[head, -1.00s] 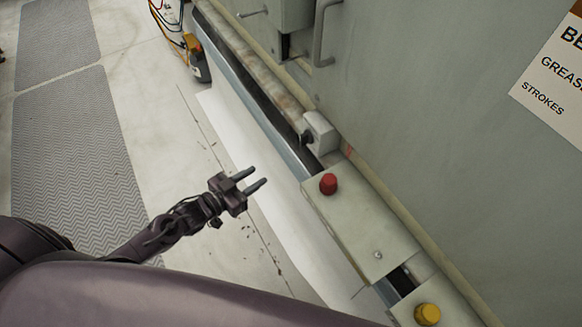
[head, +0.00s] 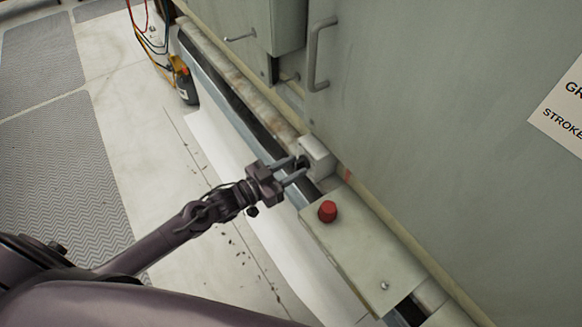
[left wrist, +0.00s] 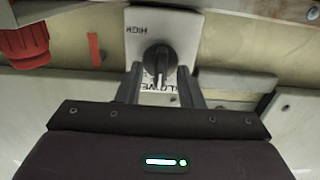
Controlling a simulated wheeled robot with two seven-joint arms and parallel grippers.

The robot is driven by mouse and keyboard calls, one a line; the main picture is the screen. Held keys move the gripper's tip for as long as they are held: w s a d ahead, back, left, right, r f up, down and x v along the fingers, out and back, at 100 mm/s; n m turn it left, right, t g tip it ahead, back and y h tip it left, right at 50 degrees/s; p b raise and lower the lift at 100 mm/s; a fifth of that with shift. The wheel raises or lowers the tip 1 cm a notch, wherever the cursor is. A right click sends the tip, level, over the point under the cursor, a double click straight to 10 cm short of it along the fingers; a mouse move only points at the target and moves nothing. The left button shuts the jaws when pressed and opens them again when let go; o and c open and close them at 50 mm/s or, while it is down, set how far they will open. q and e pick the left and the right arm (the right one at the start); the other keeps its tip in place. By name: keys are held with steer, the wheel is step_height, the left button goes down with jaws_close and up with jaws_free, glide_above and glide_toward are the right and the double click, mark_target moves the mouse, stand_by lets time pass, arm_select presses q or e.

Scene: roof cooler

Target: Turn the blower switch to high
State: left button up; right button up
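The blower switch is a black rotary knob (left wrist: 159,62) on a pale box (head: 317,156). In the left wrist view the word HIGH shows inverted beside the knob, and partly covered lettering lies below it. The knob's ridge stands roughly upright in that view. My left gripper (head: 298,169) is at the switch box in the head view. In the left wrist view its two fingers (left wrist: 161,88) are apart, one on each side of the knob's lower part; I cannot tell whether they touch it. My right gripper is in neither view.
A red button (head: 327,211) sits on a pale panel (head: 350,250) close to the switch; it also shows in the left wrist view (left wrist: 28,48). A large cabinet with a door handle (head: 318,55) rises behind. A yellow meter with cables (head: 182,80) stands at the far left.

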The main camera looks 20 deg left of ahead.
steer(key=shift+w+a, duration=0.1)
arm_select(q)
jaws_close()
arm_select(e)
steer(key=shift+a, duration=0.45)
